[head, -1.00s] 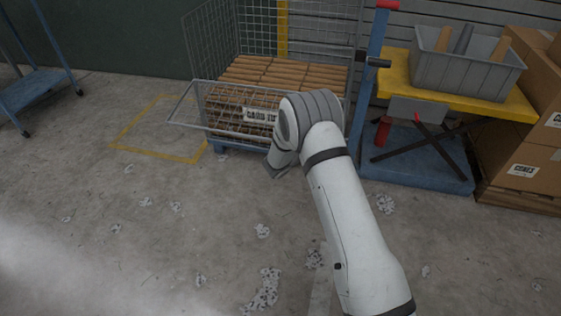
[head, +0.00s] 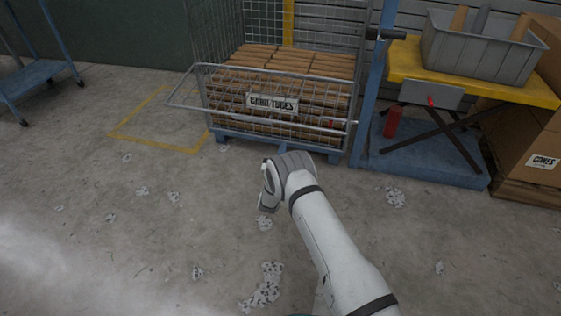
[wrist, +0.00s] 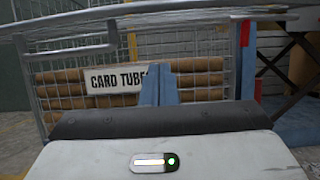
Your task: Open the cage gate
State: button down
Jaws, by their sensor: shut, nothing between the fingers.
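The wire cage (head: 225,40) is full of brown card tubes (head: 290,62) and stands on a blue base. Its front has a grey-framed gate (head: 185,104) whose rail juts outward at the left. A white "CARD TUBES" sign (head: 272,103) hangs at the front; it also shows in the wrist view (wrist: 112,79). A small red part (head: 330,124) sits near the right end of the gate. My gripper (head: 267,208) is in front of and below the cage, apart from it. In the wrist view its blue fingers (wrist: 160,90) are together and empty, with the gate rails beyond.
A blue post (head: 372,90) stands right of the cage. A yellow table (head: 410,62) holds a grey bin (head: 475,48); cardboard boxes (head: 540,150) are further right. A blue cart (head: 35,75) is at the far left. The concrete floor in front is mostly clear, with scattered pale flakes.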

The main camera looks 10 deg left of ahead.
notch_tip(320, 180, up, 6)
jog(key=w+b, duration=0.2)
jog(key=shift+w+d+f, duration=0.2)
jog(key=shift+w+d, duration=0.05)
jog(key=shift+w, duration=0.1)
jog(key=shift+a, duration=0.1)
